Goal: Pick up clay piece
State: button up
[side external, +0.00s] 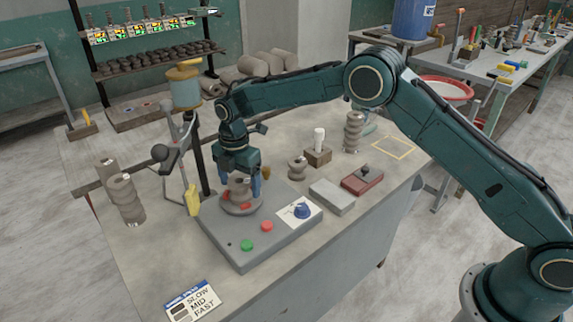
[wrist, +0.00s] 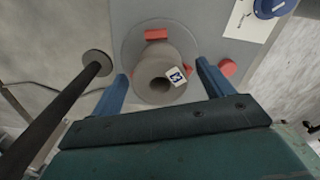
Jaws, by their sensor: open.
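A grey-brown clay piece (side external: 240,187) with a hollow top stands upright on the round wheel head (side external: 236,211) of a grey machine. In the wrist view the clay piece (wrist: 152,62) shows its hole and a small white tag with dark marks. My gripper (side external: 241,190) points down over it, open, with one blue finger on each side. In the wrist view my gripper (wrist: 162,70) has its fingers apart, with gaps visible beside the clay. Red blocks (wrist: 157,34) sit on the wheel head around the clay's base.
A dark rod with a round end (wrist: 97,63) is left of the gripper. Green (side external: 247,245) and red buttons and a blue knob (side external: 301,211) are on the machine. Other clay pieces stand left (side external: 125,200) and behind (side external: 353,132). The front-left table is mostly clear.

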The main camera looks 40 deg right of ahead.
aim_at(239, 180)
jog(key=c, duration=1.2)
jog(key=shift+r, duration=0.15)
notch_tip(239, 180, up, 20)
jog(key=shift+f, duration=0.1)
dwell(0.4)
